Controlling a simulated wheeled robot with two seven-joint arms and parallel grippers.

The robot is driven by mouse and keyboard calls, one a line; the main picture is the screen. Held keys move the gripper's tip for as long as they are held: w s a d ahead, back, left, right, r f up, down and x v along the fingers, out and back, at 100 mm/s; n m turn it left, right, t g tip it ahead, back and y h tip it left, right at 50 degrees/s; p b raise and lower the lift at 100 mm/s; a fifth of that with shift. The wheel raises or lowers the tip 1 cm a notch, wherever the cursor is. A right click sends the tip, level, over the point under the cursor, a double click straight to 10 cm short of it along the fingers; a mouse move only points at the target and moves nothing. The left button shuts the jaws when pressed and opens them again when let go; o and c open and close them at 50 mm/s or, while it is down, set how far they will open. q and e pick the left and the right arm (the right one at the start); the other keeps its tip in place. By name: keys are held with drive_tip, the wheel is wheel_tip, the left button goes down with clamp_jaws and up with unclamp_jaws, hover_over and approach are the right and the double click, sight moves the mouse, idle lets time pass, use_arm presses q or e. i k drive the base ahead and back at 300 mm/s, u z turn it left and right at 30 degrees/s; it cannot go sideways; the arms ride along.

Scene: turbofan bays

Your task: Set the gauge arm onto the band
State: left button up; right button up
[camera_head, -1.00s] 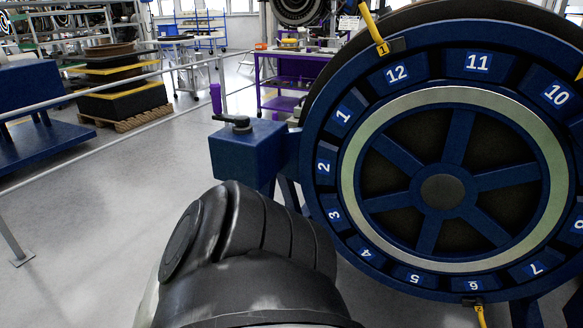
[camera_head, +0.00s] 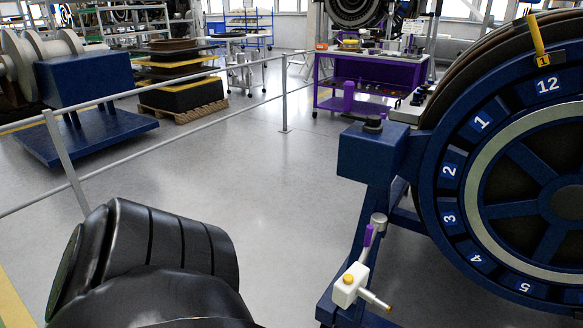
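The big blue wheel-like fixture (camera_head: 432,190) stands upright at the right, cut off by the picture edge. White number labels run around its rim. A pale metallic band (camera_head: 470,190) rings its spoked hub (camera_head: 568,203). A small white device (camera_head: 350,285) with an orange knob, a purple grip (camera_head: 368,235) and a short rod sits low on the fixture's blue base; it may be the gauge arm, but I cannot be sure. Neither gripper is in view. Only a black link of one of my arms shows at the lower left.
A blue box (camera_head: 371,153) with a dark knob on top juts from the fixture's left side. A grey railing (camera_head: 190,77) crosses the left. A purple workbench (camera_head: 375,72) stands behind. A yellow tag (camera_head: 538,42) hangs on the rim. The middle floor is clear.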

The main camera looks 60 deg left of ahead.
sight(344, 294)
drive_tip(key=u, duration=1.55)
drive_tip(key=i, duration=0.5)
drive_tip(key=z, duration=0.3)
drive_tip(key=k, duration=0.65)
drive_tip(key=u, duration=0.85)
